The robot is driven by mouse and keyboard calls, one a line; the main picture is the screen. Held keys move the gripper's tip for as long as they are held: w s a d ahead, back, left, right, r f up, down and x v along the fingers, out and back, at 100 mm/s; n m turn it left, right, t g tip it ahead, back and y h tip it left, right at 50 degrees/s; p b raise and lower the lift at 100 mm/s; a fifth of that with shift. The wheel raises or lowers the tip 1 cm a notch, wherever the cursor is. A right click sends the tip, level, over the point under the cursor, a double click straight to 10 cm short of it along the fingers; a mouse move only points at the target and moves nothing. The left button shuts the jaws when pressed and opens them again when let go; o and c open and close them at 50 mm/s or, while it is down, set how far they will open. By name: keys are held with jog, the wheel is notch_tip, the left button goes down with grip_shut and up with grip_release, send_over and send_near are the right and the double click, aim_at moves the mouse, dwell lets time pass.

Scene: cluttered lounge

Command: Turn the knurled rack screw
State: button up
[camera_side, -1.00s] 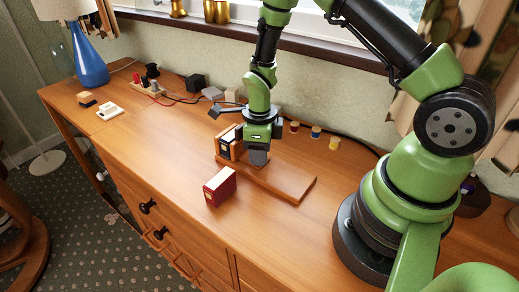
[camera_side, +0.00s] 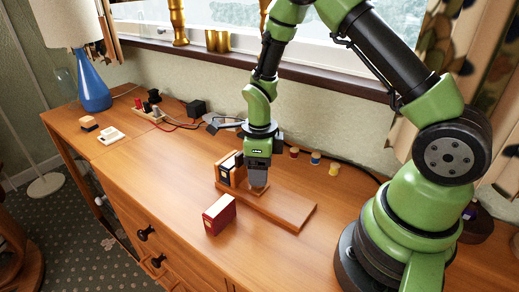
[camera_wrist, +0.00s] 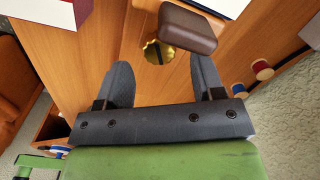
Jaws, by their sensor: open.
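The brass knurled screw (camera_wrist: 152,54), round with a dark slot, shows in the wrist view between the fingertips of my gripper (camera_wrist: 160,65). A brown rounded block (camera_wrist: 188,29) stands close beside it, overlapping its upper right in that view. In the side view my gripper (camera_side: 258,184) points down over the wooden rack (camera_side: 290,210), by its upright end frame (camera_side: 222,176), and hides the screw. My fingers are apart, one on each side of the screw. I cannot tell whether they touch it.
A red box (camera_side: 219,216) stands in front of the rack. Cables and a black box (camera_side: 196,108) are at the back left. The bench top between the red box and the left end is mostly clear.

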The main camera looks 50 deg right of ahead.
notch_tip(320, 180, up, 7)
dwell(0.3)
jog(key=m, duration=0.4)
jog(key=shift+w+a+f, duration=0.1)
jog(key=shift+w+f, duration=0.05)
jog(key=shift+f, duration=0.2)
notch_tip(320, 180, down, 9)
jog(key=shift+f, duration=0.15)
